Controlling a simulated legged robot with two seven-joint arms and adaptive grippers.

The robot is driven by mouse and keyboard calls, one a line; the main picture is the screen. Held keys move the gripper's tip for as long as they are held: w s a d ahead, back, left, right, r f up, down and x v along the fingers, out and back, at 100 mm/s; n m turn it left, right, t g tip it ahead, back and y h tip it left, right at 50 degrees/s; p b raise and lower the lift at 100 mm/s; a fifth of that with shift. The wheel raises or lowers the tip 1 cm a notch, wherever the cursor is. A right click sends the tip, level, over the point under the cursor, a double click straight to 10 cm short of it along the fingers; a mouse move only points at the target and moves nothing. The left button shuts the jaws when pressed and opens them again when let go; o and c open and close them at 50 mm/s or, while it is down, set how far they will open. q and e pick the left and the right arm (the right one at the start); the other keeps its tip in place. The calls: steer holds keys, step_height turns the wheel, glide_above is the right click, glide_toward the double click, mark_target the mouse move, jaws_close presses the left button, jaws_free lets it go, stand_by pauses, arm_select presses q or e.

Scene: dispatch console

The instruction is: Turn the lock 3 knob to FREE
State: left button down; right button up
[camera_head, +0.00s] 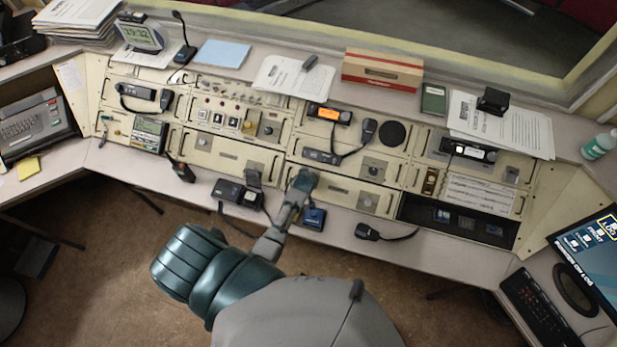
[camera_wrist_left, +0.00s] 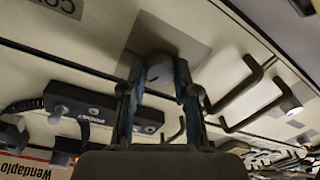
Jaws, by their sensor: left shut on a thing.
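My left gripper (camera_head: 304,181) reaches the lower row of the console front (camera_head: 333,189), near its middle. In the left wrist view its two fingers are shut on a grey knob (camera_wrist_left: 158,72), one finger on each side. The knob sits on a square metal plate (camera_wrist_left: 172,36) on the cream panel. The fingers hide much of the knob, and I cannot read its pointer or any FREE mark. The lock number is not legible. Other knobs on metal plates show to the left (camera_head: 202,141) and right (camera_head: 369,201). My right gripper is not in view.
A handset on a cord (camera_head: 372,232) and a black phone unit (camera_head: 238,193) lie on the ledge beside my gripper. Metal panel handles (camera_wrist_left: 240,88) stand out near the fingers.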

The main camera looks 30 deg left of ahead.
arm_select(q)
steer(key=m, duration=0.6)
steer(key=shift+m+t, duration=0.3)
steer(key=m, duration=0.5)
steer(key=shift+m, duration=0.3)
steer(key=c, duration=0.9)
jaws_free()
steer(key=shift+o, duration=0.2)
steer(key=shift+d, duration=0.1)
steer(key=v, duration=1.1)
steer(key=shift+s+r, duration=0.25)
steer(key=shift+s, duration=0.1)
steer(key=shift+a, duration=0.2)
